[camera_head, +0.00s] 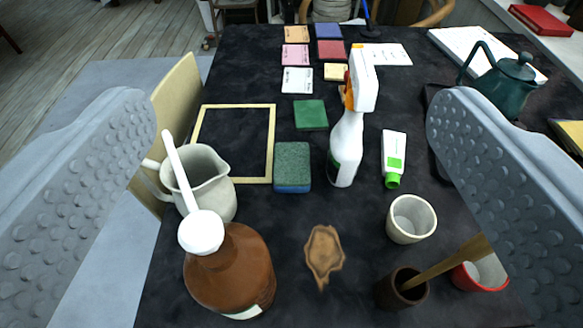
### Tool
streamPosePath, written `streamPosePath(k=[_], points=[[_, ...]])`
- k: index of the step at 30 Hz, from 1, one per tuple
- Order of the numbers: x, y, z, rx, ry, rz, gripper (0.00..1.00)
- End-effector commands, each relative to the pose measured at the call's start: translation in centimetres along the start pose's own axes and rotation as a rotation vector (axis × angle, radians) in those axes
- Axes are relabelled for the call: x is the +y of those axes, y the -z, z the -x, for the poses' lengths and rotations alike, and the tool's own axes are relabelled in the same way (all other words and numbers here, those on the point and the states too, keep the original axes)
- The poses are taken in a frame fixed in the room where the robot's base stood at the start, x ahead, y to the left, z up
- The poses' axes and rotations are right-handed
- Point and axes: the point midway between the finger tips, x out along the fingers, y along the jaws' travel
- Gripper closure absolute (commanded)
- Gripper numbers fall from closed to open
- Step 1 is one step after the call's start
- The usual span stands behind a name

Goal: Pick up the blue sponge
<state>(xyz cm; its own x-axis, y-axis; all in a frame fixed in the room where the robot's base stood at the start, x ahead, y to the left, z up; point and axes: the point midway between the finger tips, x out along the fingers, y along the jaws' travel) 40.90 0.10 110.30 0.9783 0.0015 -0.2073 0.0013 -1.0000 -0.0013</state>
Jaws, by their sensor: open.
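The blue sponge (292,187) lies on the dark tabletop near the middle of the view. Its top face is green and its front side shows blue. My gripper (290,185) is open, with one grey dimpled finger at the left edge and the other at the right edge. The sponge shows in the gap between the fingers, farther off and apart from both. Nothing is held.
A white spray bottle (347,135) stands close right of the sponge. A cream pitcher (208,180) and brown pump bottle (232,275) stand left and front-left. A leaf-shaped dish (323,252), grey cup (410,218) and green-capped tube (393,155) are nearby.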

Motion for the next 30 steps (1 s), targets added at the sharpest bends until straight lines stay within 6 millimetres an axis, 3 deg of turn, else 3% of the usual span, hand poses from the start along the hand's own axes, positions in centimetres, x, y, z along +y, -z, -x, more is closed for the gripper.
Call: streamPosePath(k=[3,15,30], points=[[0.0,-0.7,-2.7,-0.103,0.001,0.0,0.15],[-0.2,-3.9,-10.3,-0.446,0.002,-0.001,0.15],[-0.4,-9.3,-18.6,-0.899,0.0,0.0,0.15]])
